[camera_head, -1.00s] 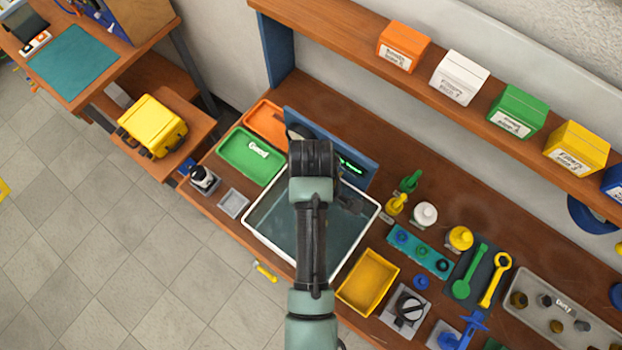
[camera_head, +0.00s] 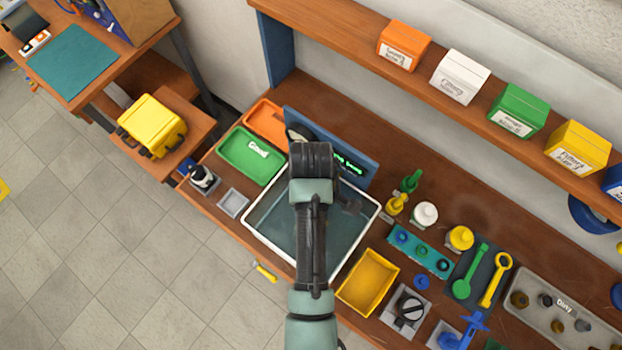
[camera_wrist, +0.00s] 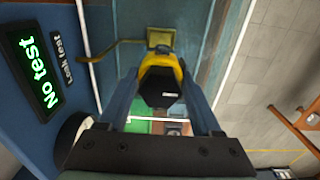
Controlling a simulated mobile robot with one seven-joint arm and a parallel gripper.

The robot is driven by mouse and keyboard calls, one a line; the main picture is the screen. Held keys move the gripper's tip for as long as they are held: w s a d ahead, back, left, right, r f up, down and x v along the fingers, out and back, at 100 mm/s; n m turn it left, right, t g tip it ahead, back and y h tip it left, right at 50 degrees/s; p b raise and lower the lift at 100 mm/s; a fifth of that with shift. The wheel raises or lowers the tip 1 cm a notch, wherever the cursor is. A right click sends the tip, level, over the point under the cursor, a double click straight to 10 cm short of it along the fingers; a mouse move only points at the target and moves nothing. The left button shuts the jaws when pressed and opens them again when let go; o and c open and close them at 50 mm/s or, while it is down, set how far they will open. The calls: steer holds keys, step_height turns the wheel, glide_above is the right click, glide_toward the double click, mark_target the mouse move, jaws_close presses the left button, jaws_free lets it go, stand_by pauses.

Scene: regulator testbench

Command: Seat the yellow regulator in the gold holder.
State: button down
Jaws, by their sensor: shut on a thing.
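In the wrist view my gripper (camera_wrist: 162,80) is shut on the yellow regulator (camera_wrist: 165,62), which has a dark faceted cap facing the camera. Just beyond the regulator is the gold holder (camera_wrist: 160,36), a small squarish block with a yellow hose or arm running off to the left. The regulator lines up closely with the holder in this view, but I cannot tell whether they touch. In the head view my wrist is over the white-rimmed water tank (camera_head: 262,238) and hides the regulator and holder.
A blue test panel with a green-lit display (camera_wrist: 35,75) reading "No test" stands close beside my gripper. Right of the tank are a yellow bin (camera_head: 367,283), a teal rack (camera_head: 420,251) and several bottles. A green tray (camera_head: 250,155) lies to the left.

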step_height(320, 180, down, 8)
steer(key=b, duration=0.3)
stand_by(7.3)
